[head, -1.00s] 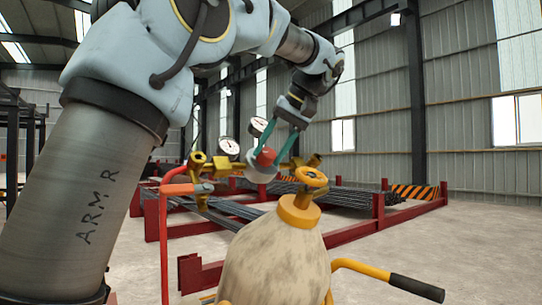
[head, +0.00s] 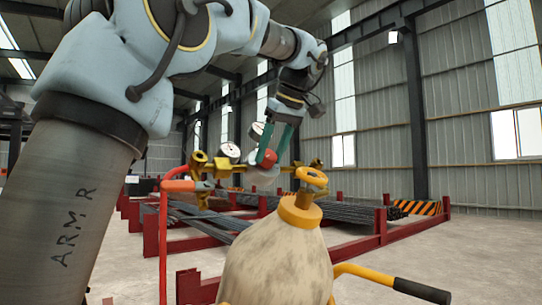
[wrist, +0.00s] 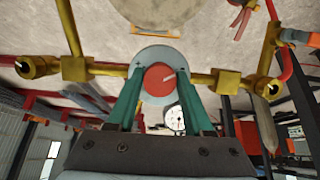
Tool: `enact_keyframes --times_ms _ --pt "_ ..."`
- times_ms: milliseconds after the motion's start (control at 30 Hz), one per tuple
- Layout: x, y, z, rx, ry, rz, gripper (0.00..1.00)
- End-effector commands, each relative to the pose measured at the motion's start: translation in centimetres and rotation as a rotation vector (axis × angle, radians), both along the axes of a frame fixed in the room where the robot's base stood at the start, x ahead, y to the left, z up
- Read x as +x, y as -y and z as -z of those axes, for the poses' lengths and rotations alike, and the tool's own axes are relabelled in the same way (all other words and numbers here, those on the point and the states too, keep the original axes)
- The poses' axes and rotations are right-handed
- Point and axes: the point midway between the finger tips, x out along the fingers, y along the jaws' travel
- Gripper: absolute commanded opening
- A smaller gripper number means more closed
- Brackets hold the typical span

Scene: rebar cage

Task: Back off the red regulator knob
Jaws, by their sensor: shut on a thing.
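The red regulator knob (head: 270,156) sits on the front of the pale round regulator body (head: 264,177), on a brass manifold above a gas cylinder. In the wrist view the knob (wrist: 160,79) faces me as a red disc with a light line toward its right side. My gripper (head: 268,152) reaches down to it with green fingers, one on each side. In the wrist view my gripper (wrist: 160,86) has its fingertips against the knob's left and right edges. The knob's far side is hidden.
Two gauges (head: 230,151) stand close behind the manifold. A red hose (head: 163,240) hangs at left, and a yellow cart handle (head: 375,272) juts right. Rebar racks lie behind.

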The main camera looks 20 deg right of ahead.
Motion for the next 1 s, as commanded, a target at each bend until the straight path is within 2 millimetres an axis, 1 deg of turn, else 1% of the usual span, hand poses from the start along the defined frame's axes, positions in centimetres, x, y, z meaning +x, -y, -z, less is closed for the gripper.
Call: enact_keyframes --times_ms 433,467,700,1000 --pt "0.02 -0.01 0.09 -0.006 0.001 -0.007 0.0" --pt "0.02 -0.02 0.08 -0.006 0.001 -0.007 0.55" --pt "0.01 -0.01 0.04 -0.006 0.002 -0.006 0.81" --pt "-0.14 0.05 -0.27 -0.007 0.002 -0.005 0.81"
